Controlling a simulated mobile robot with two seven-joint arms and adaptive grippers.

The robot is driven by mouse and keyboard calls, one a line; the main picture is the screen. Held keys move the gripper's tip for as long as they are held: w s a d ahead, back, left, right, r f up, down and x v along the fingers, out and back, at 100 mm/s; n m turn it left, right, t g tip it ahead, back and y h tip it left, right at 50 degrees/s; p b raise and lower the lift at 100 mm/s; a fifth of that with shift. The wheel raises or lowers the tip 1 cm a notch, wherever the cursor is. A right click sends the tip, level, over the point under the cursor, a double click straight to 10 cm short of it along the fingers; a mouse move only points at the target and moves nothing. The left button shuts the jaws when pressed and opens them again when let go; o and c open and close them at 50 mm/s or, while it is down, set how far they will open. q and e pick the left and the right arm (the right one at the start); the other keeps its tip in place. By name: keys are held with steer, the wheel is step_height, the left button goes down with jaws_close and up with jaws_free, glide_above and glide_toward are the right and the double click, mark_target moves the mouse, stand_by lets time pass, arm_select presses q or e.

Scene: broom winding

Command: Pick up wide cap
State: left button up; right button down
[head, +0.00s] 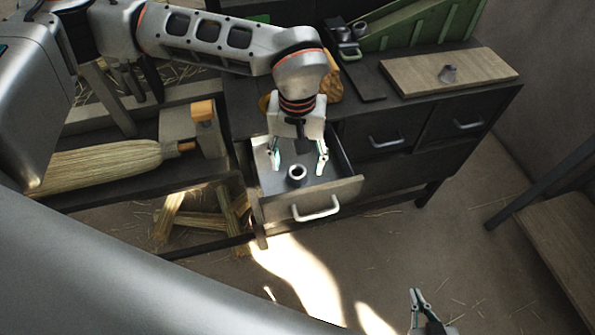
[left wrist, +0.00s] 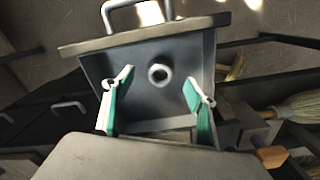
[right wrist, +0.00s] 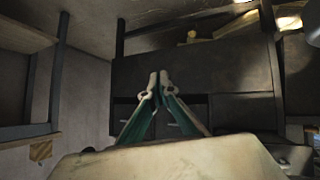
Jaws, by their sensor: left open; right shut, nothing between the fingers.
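A grey ring-shaped cap (head: 297,173), probably the wide cap, lies in the open drawer (head: 335,191). It also shows in the left wrist view (left wrist: 160,74), on the drawer floor between the fingers. My left gripper (head: 298,160) is open above the drawer, its fingers spread on either side of the cap and not seen touching it. My right gripper (head: 418,298) is shut and empty, low at the front right of the head view. It also shows in the right wrist view (right wrist: 159,82).
A broom (head: 100,165) lies on the bench at the left. Straw bundles (head: 205,222) lie below. The floor in front is mostly clear.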

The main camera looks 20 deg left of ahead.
mark_target(297, 171)
arm_select(q)
steer(key=f, duration=0.4)
steer(key=shift+w+a+f+b, duration=0.15)
steer(key=shift+w+f+b, duration=0.05)
steer(key=shift+f+b, duration=0.15)
steer(key=shift+r, duration=0.1)
steer(key=c, duration=1)
